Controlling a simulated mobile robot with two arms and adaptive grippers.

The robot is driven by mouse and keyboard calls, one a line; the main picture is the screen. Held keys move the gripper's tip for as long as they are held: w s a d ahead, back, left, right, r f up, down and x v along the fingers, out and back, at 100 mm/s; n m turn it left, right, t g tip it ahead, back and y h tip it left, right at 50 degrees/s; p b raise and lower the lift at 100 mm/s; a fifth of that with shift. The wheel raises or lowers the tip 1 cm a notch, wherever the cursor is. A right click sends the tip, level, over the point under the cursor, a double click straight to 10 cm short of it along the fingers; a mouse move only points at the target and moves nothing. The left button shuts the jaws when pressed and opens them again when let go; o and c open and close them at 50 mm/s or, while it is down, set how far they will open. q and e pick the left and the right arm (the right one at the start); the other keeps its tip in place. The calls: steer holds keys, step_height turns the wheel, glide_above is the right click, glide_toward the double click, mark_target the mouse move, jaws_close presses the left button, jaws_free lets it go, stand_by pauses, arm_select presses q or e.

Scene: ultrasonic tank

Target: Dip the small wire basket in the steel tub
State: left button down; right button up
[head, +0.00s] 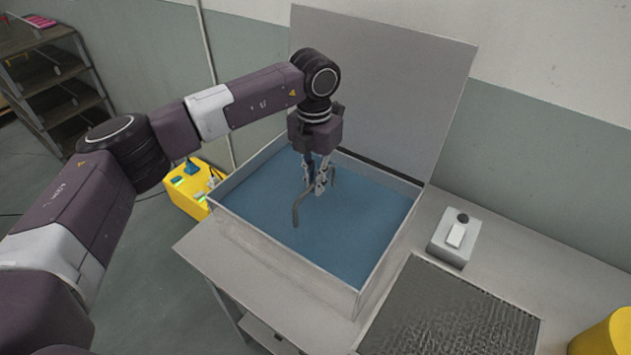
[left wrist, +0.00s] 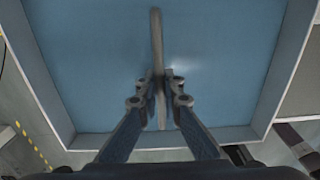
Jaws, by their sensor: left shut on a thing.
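The steel tub (head: 374,279) stands on the bench with its lid (head: 390,75) raised at the back, and blue liquid (head: 362,215) fills it. My left gripper (head: 318,190) points down over the tub, inside its rim. It is shut on a thin grey bar (head: 297,212), which looks like the handle of the wire basket. In the left wrist view the same bar (left wrist: 157,45) runs between the fingertips (left wrist: 160,90), with blue liquid around it. The basket's body does not show; whether it is under the liquid I cannot tell. My right gripper is not in view.
A ribbed dark mat or drain tray (head: 450,315) lies right of the tub. A small grey box with a black knob (head: 455,238) sits behind it. A yellow container (head: 605,335) is at the lower right. A yellow case (head: 190,190) and shelves (head: 50,75) stand left.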

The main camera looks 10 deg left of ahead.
arm_select(q)
steer(key=shift+r, duration=0.1)
steer(key=shift+r+p, duration=1.05)
steer(key=shift+r, duration=0.85)
step_height(320, 180, up, 13)
steer(key=p, duration=0.6)
steer(key=shift+f+p, duration=0.15)
steer(key=shift+p, duration=0.15)
stand_by(2.7)
